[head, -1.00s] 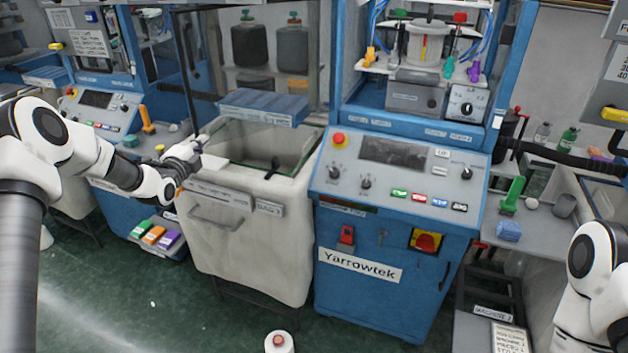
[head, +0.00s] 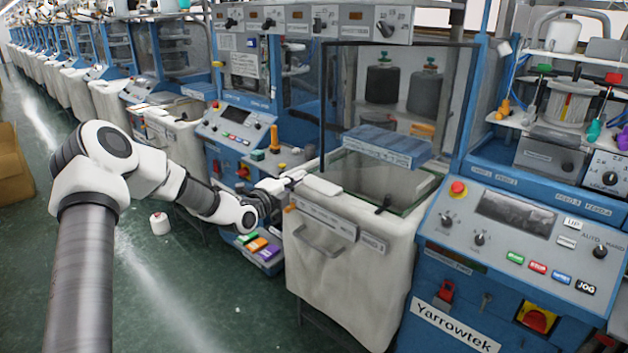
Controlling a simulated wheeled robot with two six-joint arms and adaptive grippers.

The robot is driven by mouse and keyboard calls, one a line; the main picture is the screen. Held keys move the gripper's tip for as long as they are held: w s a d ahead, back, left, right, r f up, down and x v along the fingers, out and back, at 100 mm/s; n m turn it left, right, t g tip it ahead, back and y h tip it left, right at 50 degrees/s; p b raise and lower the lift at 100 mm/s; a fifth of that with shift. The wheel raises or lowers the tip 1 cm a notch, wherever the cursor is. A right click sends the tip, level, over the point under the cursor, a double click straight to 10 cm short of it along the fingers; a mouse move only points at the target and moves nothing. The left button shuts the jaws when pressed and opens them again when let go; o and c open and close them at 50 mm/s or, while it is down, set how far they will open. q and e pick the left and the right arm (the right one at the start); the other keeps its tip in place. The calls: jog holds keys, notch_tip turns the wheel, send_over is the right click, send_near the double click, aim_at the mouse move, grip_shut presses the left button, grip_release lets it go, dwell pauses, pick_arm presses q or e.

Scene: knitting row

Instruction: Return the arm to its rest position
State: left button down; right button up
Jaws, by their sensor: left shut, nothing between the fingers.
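My left arm comes in from the left, and my left gripper (head: 288,181) is at the left top edge of the white fabric bin (head: 345,270). Its fingers are small in the view and look shut, with nothing seen between them. I cannot tell whether they touch the bin's rim. My right arm and right gripper are out of view.
The blue Yarrowtek machine (head: 520,255) with its control panel stands right of the bin. Orange, green and purple boxes (head: 256,245) sit low left of the bin. A white yarn cone (head: 160,223) stands on the green floor (head: 190,310), which is mostly clear.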

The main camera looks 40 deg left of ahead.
pick_arm(q)
jog(key=s+d+f+m+g+h, duration=0.2)
jog(key=d+f+m+g+h, duration=0.15)
jog(key=d+f, duration=1.05)
jog(key=s+d+f+n+g+b, duration=0.1)
jog(key=s+d+f+g, duration=0.2)
jog(key=s+d+f, duration=0.4)
jog(key=s+d+f+n+g, duration=0.1)
jog(key=s+d+f+g, duration=0.3)
jog(key=f, duration=0.5)
jog(key=s+d+f+n+g, duration=0.2)
jog(key=s+d+f, duration=0.15)
jog(key=s, duration=0.35)
jog(key=s+d+f+n+g, duration=0.1)
jog(key=s+d+f+n, duration=0.2)
jog(key=s, duration=0.4)
jog(key=s+a+n+g+y, duration=0.1)
jog(key=s+n+g, duration=0.3)
jog(key=s+n, duration=1)
jog(key=shift+s+f+y+b, duration=0.3)
jog(key=shift+s+y, duration=0.15)
jog(key=shift+y, duration=0.2)
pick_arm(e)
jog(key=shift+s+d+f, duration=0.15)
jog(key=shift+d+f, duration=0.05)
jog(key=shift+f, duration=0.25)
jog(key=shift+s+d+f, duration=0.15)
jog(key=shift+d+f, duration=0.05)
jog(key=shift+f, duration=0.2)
